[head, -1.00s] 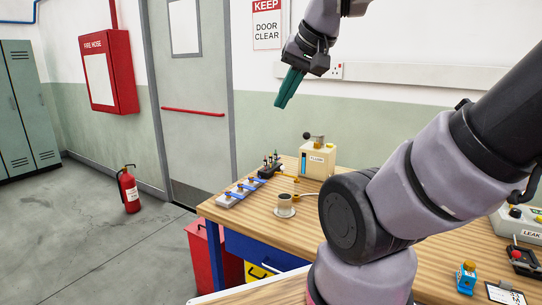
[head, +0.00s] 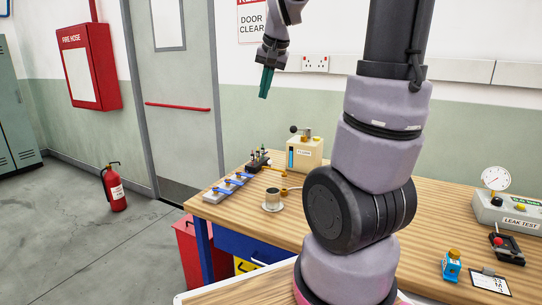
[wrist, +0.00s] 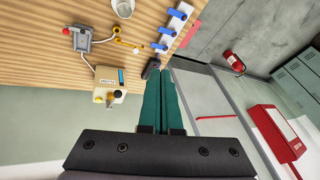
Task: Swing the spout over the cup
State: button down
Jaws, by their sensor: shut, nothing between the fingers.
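The cup (head: 272,197) is a small grey-white cup standing on the bench, and it also shows at the top edge of the wrist view (wrist: 123,8). A thin brass-coloured spout (head: 286,190) is just right of the cup in the head view, partly hidden by my arm. In the wrist view the brass spout (wrist: 126,41) is angled away from the cup, apart from it. My gripper (head: 265,82), with green fingers, is shut and empty, high above the back of the bench. Its fingers point downward in the head view and show in the wrist view (wrist: 163,78).
A cream box labelled FLUSH (head: 304,152) stands behind the cup, and a rack with blue levers (head: 228,187) is to its left. A grey box with a red knob (wrist: 80,38) joins the spout's pipe. A leak-test unit (head: 510,213) is at right.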

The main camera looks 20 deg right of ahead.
jog(key=w+d+f+g+h, duration=0.1)
jog(key=w+d+f, duration=0.4)
jog(key=w+f, duration=0.4)
jog(key=w+d+f+m+g+h, duration=0.1)
jog(key=w+d+f+h, duration=0.1)
jog(key=w+d+f, duration=0.3)
jog(key=w+f, duration=0.4)
jog(key=shift+w+d+m, duration=0.25)
jog(key=shift+m, duration=0.05)
jog(key=shift+f, duration=0.2)
notch_tip(320, 180, down, 10)
jog(key=shift+s+a, duration=0.15)
jog(key=shift+s, duration=0.05)
